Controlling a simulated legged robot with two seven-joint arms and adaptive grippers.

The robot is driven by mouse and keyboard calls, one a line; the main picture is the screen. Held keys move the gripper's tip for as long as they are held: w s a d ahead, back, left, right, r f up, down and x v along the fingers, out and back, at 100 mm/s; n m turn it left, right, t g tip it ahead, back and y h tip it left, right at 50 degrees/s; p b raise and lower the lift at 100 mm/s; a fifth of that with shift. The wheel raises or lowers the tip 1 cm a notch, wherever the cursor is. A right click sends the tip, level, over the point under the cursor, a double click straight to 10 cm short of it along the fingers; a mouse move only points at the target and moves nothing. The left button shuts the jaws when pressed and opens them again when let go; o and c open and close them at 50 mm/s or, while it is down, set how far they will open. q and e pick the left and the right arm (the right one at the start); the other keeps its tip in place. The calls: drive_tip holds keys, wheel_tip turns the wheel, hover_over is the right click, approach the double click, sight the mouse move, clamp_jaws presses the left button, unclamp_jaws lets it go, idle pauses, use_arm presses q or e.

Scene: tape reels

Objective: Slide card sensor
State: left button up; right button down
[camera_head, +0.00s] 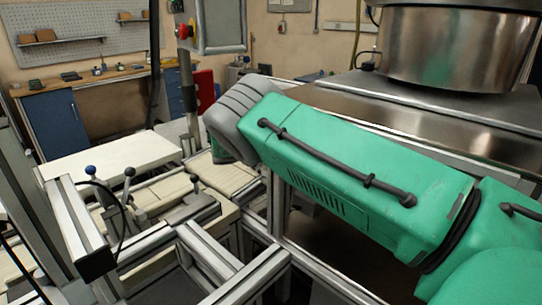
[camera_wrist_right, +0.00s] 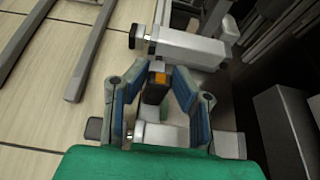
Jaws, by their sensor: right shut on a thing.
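In the right wrist view, my right gripper (camera_wrist_right: 157,76) has its blue-padded fingers closed in around a small black block with an orange top (camera_wrist_right: 155,87), which looks like the card sensor. The fingertips reach a grey metal piece just beyond the block, and I cannot tell whether they touch it. In the head view, my green right arm comes in from the right and bends down at its grey wrist. The gripper and sensor are hidden behind it there. My left gripper is in neither view.
A silver metal bar (camera_wrist_right: 190,48) with a knob lies across just beyond the fingertips. Aluminium frame rails (camera_head: 215,255) and small levers with dark knobs (camera_head: 128,174) stand near the arm. A large steel drum (camera_head: 440,48) is at upper right.

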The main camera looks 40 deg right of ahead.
drive_tip(key=c, duration=1.5)
unclamp_jaws()
drive_tip(key=shift+a+f, duration=0.25)
drive_tip(key=shift+a, duration=0.05)
drive_tip(key=shift+o, duration=0.7)
drive_tip(key=shift+w+d, duration=0.15)
drive_tip(key=shift+r, duration=0.1)
drive_tip(key=w+v, duration=0.1)
drive_tip(key=v, duration=1)
drive_tip(key=shift+s+a, duration=0.45)
drive_tip(key=shift+s, duration=0.05)
drive_tip(key=shift+d, duration=0.15)
